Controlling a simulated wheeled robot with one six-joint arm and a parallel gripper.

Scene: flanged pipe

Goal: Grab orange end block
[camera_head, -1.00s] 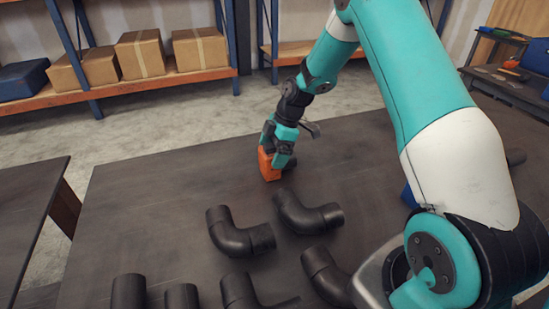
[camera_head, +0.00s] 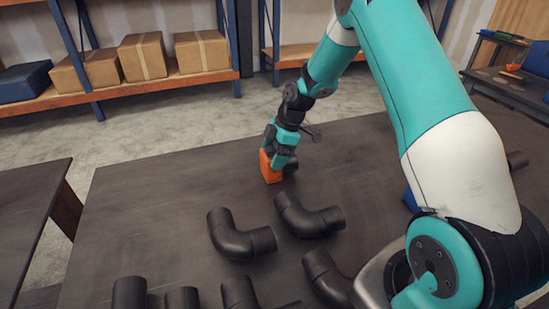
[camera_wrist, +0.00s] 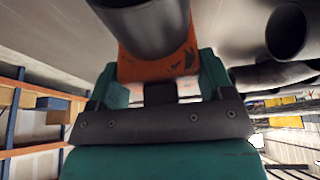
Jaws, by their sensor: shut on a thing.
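The orange end block (camera_head: 269,170) stands on the dark table near its far edge. My gripper (camera_head: 275,157) reaches down to it from above, and its teal fingers are shut on the block. In the wrist view the orange block (camera_wrist: 185,64) sits between the two fingers of my gripper (camera_wrist: 160,75). A dark grey pipe end (camera_wrist: 150,28) covers part of the block in that view. In the head view a short dark piece (camera_head: 291,166) shows just right of the block, partly hidden by the gripper.
Black pipe elbows (camera_head: 240,240) and (camera_head: 308,218) lie nearer on the table (camera_head: 160,200), with several more along the front edge. A blue item (camera_head: 410,198) is partly hidden by my arm. The table's left part is clear. Shelves with cardboard boxes (camera_head: 142,57) stand behind.

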